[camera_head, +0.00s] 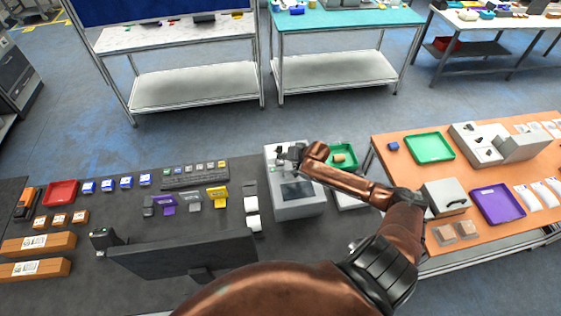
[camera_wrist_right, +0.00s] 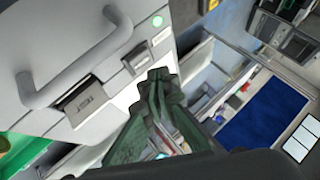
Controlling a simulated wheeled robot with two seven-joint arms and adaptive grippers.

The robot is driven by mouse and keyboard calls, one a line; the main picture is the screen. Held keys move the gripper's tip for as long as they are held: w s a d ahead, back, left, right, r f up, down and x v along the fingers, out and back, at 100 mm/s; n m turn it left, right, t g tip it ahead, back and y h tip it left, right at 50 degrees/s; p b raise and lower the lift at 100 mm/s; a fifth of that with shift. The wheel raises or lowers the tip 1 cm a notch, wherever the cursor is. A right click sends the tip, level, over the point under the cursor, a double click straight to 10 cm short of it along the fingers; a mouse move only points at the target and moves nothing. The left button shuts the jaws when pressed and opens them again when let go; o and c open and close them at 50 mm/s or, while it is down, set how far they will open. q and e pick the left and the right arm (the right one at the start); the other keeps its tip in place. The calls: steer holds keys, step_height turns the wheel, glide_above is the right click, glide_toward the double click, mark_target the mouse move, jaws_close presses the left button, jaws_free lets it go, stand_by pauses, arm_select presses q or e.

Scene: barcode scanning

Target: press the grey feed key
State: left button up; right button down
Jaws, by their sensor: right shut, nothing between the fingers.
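A light grey machine (camera_head: 300,205) with a dark panel on top stands at the right end of the dark bench. My right gripper (camera_head: 290,154) is over its back part in the head view. In the right wrist view the machine's face (camera_wrist_right: 60,40) shows a small grey rectangular key (camera_wrist_right: 137,59), which looks like the feed key, and a round green light (camera_wrist_right: 158,21). The right gripper (camera_wrist_right: 157,78) is shut and empty, its tips just beside that key. I cannot tell whether they touch it. My left gripper is not in view.
A bulky handle (camera_wrist_right: 75,60) and a grey block (camera_wrist_right: 85,101) stick out of the machine's face near the gripper. A green tray (camera_head: 343,155) is right of the machine. A black monitor (camera_head: 185,258) stands at the bench's front. An orange table (camera_head: 405,170) is to the right.

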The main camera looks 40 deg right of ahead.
mark_target(282, 162)
step_height(282, 162, up, 3)
steer(key=shift+f+p, duration=0.1)
steer(key=shift+p, duration=1.1)
steer(key=shift+r+p, duration=0.3)
steer(key=shift+r, duration=0.6)
